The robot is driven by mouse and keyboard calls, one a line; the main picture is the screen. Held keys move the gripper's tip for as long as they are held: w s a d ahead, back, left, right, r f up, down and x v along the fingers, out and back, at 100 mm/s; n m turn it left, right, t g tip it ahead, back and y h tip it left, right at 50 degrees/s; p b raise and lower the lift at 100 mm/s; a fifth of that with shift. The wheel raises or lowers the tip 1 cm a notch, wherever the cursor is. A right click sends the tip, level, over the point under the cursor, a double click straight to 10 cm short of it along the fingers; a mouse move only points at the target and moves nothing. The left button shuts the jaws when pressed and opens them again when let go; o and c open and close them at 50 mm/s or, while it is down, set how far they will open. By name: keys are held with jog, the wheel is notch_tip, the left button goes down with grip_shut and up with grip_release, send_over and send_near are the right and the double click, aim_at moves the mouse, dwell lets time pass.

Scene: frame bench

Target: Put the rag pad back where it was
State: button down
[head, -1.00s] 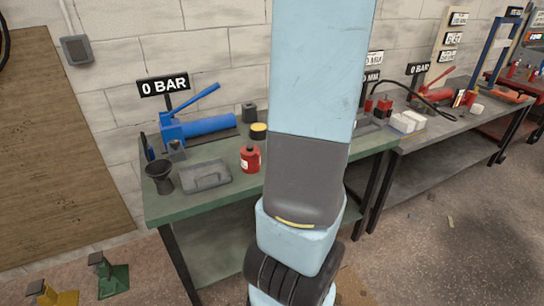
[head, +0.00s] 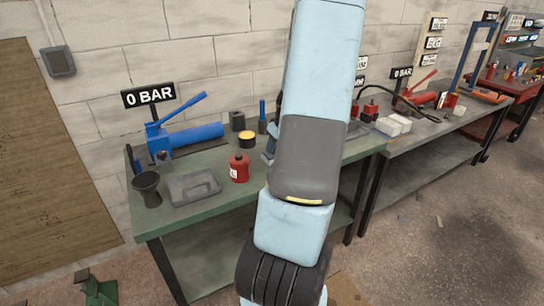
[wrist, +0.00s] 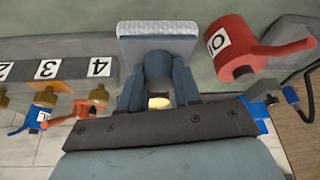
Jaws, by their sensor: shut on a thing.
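The rag pad (wrist: 158,31), a pale quilted block with a grey underside, is at the top of the wrist view. My gripper (wrist: 156,68) is shut on it with its two blue-grey fingers. The pad seems held over the green bench; whether it touches the top I cannot tell. In the head view my arm hides the pad and most of the gripper. The green bench (head: 162,219) stands against the wall.
A red oil can (wrist: 240,50) is right of the pad; it also shows in the head view (head: 239,168). A numbered rack (wrist: 60,69) with fittings is at left. A grey tray (head: 193,187), black funnel (head: 147,190), blue pump (head: 190,138) and yellow-topped tin (head: 247,139) occupy the bench.

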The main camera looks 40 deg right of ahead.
jog(key=shift+w+d+f, duration=0.2)
jog(key=shift+w+f, duration=0.4)
jog(key=shift+f, duration=0.25)
jog(key=shift+w+d+f, duration=0.2)
jog(key=shift+w+f, duration=0.4)
jog(key=shift+f, duration=1.55)
jog(key=c, duration=0.8)
grip_release()
